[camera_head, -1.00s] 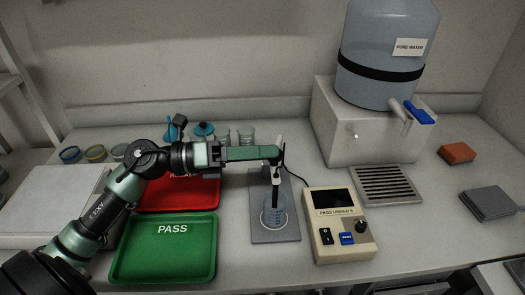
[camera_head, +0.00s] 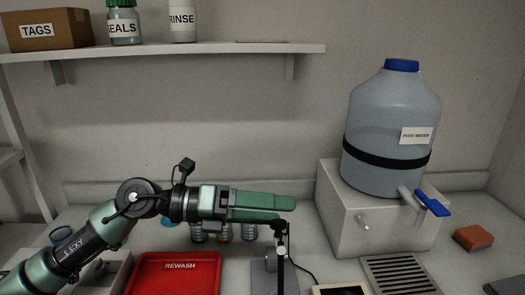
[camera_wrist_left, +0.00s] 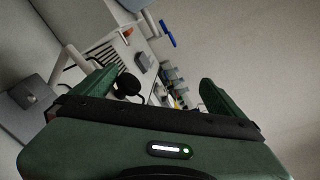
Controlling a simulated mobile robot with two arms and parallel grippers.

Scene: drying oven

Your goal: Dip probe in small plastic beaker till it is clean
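My left gripper (camera_head: 288,209) reaches in from the left over the bench, its two green fingers apart, with nothing seen held between them. The dark upright probe (camera_head: 281,274) stands below the fingertips, with a black top and a cable running off to the right. The black top is close to the lower finger; I cannot tell whether they touch. In the left wrist view the fingers are wide apart, and a black rounded part (camera_wrist_left: 128,86) shows beside the left one. The small plastic beaker and the probe's lower end are outside the head view. My right gripper is not in view.
A red REWASH tray (camera_head: 178,272) lies below my left arm. Several small vessels (camera_head: 250,233) stand behind the gripper. At right are the pure-water jug (camera_head: 385,120) on its white stand (camera_head: 345,215), a drain grille (camera_head: 400,275) and an orange block (camera_head: 473,238). A shelf (camera_head: 160,52) runs above.

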